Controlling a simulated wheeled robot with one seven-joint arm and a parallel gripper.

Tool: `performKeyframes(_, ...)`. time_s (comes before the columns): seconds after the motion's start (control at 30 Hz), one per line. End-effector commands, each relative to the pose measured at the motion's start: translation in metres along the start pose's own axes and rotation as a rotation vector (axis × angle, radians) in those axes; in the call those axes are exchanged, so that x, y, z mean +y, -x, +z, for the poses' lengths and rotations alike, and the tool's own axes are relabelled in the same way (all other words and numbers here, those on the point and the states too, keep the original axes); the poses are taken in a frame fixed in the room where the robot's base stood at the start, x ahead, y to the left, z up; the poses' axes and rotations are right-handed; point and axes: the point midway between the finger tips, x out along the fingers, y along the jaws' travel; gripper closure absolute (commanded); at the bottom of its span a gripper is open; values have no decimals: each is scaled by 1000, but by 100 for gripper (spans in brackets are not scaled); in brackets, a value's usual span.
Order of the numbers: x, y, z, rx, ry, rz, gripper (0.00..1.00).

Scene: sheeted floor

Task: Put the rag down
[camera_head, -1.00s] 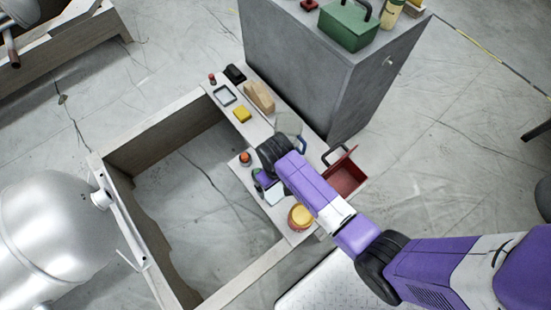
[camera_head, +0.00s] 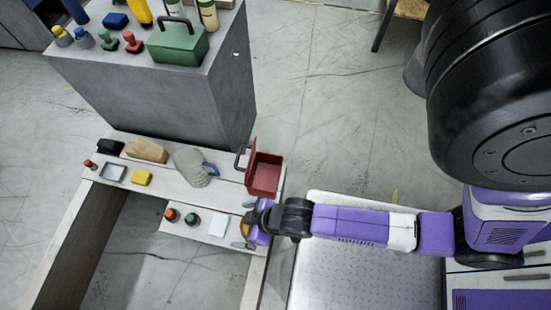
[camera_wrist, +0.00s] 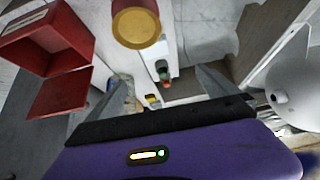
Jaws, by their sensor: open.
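I cannot make out the rag in the wrist view.
A red toolbox (camera_head: 264,174) stands open near my gripper, and shows at left in the wrist view. A yellow-topped tin (camera_wrist: 136,25) is close ahead. Small items, including a yellow block (camera_head: 141,177) and a wooden block (camera_head: 146,151), lie along the bench. A grey cabinet (camera_head: 215,100) stands behind.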

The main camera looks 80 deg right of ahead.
Motion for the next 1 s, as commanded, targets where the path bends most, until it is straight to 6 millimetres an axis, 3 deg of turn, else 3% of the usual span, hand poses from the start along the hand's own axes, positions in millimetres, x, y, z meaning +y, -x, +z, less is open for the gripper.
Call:
performKeyframes(0.03,0,23,3,48,0,0,2)
performKeyframes(0.17,2,82,-9,202,2,2,2)
performKeyframes(0.4,5,203,-53,477,11,6,2)
performKeyframes(0.53,6,254,-77,587,17,6,2)
performKeyframes(0.7,6,288,-95,662,21,5,2)
performKeyframes(1.0,6,292,-97,672,21,5,2)
